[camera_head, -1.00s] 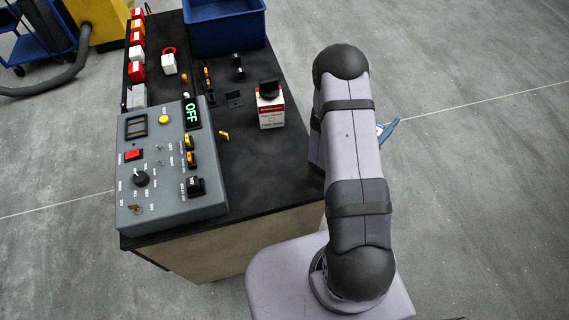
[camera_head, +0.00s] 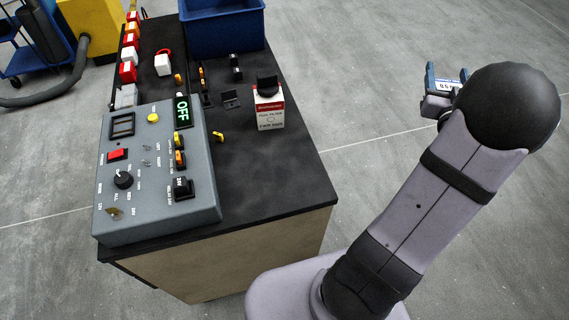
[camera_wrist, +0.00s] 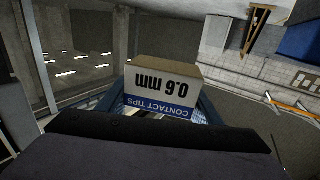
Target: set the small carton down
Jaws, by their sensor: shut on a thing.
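The small carton (camera_wrist: 163,88) is white and brown with a blue band, and its "CONTACT TIPS 0.6 mm" print appears upside down in the wrist view. My gripper (camera_head: 447,76) is shut on it, with blue fingers at either side. In the head view only a small white and blue face of the carton (camera_head: 446,87) shows between the fingers. My gripper is out to the right of the black-topped bench (camera_head: 285,185), with grey floor behind it in the picture. The carton's lower part is hidden in the wrist view.
A grey control box (camera_head: 150,180) with an OFF display covers the bench's near left. A red and white carton (camera_head: 269,112) with a black knob on top stands near the right edge. A blue bin (camera_head: 225,30) is at the back. The bench's near right top is bare.

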